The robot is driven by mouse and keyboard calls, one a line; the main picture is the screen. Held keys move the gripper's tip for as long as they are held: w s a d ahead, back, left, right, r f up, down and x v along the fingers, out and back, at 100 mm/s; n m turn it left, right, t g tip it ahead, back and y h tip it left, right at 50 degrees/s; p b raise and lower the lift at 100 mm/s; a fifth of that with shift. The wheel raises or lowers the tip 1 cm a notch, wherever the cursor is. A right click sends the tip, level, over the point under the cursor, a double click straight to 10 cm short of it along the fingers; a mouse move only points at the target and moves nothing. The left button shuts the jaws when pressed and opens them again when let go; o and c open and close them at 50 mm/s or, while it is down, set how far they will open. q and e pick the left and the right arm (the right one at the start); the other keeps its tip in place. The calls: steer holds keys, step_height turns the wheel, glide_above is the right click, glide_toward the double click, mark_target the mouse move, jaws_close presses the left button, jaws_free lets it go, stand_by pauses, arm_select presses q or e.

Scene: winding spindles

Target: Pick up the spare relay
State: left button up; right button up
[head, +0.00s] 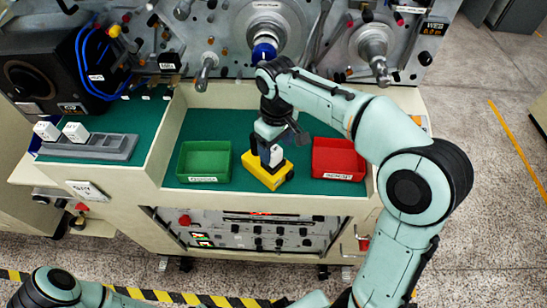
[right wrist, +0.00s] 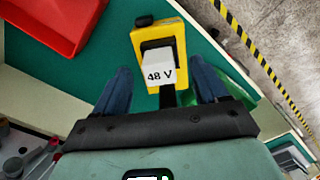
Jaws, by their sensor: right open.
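A white relay marked "48 V" (right wrist: 159,72) sits in a yellow holder (right wrist: 172,40). In the head view the same white relay (head: 276,155) shows partly behind my gripper, in the yellow holder (head: 257,172) on the green bench top. My right gripper (head: 270,150) points down over it. In the right wrist view its blue fingers (right wrist: 162,78) are open, one on each side of the relay, with gaps showing. Two more white relays (head: 46,131) (head: 75,132) stand on a grey rack (head: 110,147) at the left. My left gripper is out of view.
A green bin (head: 205,162) stands left of the yellow holder and a red bin (head: 338,160) right of it. A cream divider wall (head: 160,140) separates the rack's side. The machine panel with spindles (head: 270,35) rises behind.

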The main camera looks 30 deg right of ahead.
mark_target(275, 151)
steer(key=f, duration=0.4)
steer(key=shift+w+f, duration=0.3)
steer(key=shift+f, duration=0.05)
steer(key=c, duration=1.1)
steer(key=shift+o, duration=0.2)
steer(key=shift+r, duration=0.1)
